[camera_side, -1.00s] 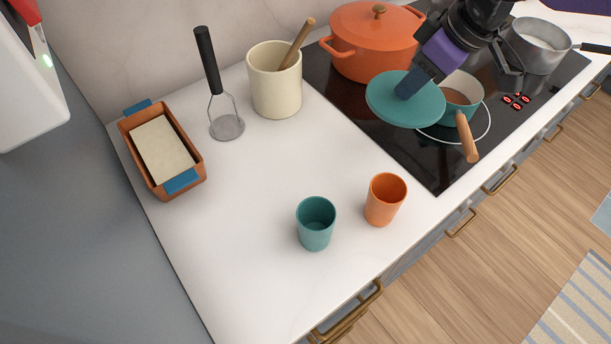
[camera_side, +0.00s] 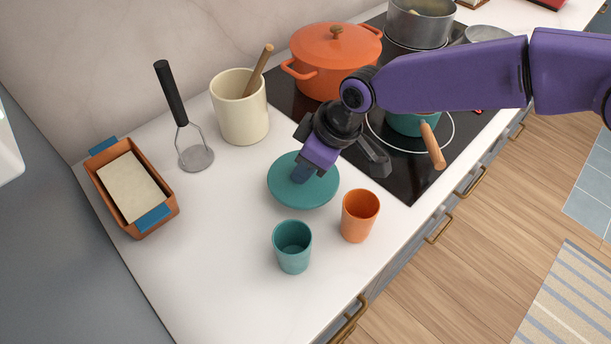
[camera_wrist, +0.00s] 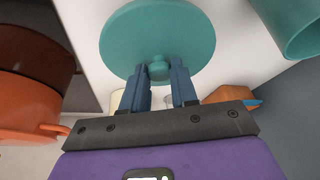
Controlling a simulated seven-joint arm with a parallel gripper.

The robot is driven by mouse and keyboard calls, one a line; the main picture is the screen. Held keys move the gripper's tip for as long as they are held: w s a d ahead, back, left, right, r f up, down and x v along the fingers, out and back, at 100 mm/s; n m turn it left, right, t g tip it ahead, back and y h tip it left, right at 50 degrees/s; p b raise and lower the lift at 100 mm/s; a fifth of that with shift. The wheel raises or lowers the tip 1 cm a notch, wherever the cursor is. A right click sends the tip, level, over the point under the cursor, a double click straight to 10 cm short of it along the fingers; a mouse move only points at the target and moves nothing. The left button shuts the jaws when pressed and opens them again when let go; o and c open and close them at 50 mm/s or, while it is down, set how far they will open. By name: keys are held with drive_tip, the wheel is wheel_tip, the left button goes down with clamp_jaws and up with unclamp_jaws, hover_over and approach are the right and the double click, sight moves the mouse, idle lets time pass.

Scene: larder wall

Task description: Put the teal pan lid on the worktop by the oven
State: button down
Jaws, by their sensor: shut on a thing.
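The teal pan lid (camera_side: 303,190) is over the white worktop (camera_side: 225,235) beside the hob, close behind the two cups. I cannot tell whether it touches the worktop. My gripper (camera_side: 303,172) is above the lid and shut on its knob. In the wrist view the lid (camera_wrist: 150,32) fills the upper middle, and its round knob (camera_wrist: 159,71) sits between the two blue fingers of my gripper (camera_wrist: 160,75). The teal saucepan (camera_side: 412,124) is on the hob, partly hidden by my arm.
A teal cup (camera_side: 292,248) and an orange cup (camera_side: 358,218) stand just in front of the lid. A masher (camera_side: 194,156), a cream crock (camera_side: 240,118) and a loaf dish (camera_side: 133,190) are to the left. An orange pot (camera_side: 325,70) is on the hob (camera_side: 400,180). The front-left worktop is clear.

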drive_tip(key=shift+f, duration=1.75)
drive_tip(key=shift+f, duration=0.15)
drive_tip(key=c, duration=0.9)
unclamp_jaws()
drive_tip(key=shift+d+r, duration=0.1)
drive_tip(key=shift+r, duration=0.3)
drive_tip(key=v, duration=1)
drive_tip(key=shift+v, duration=0.75)
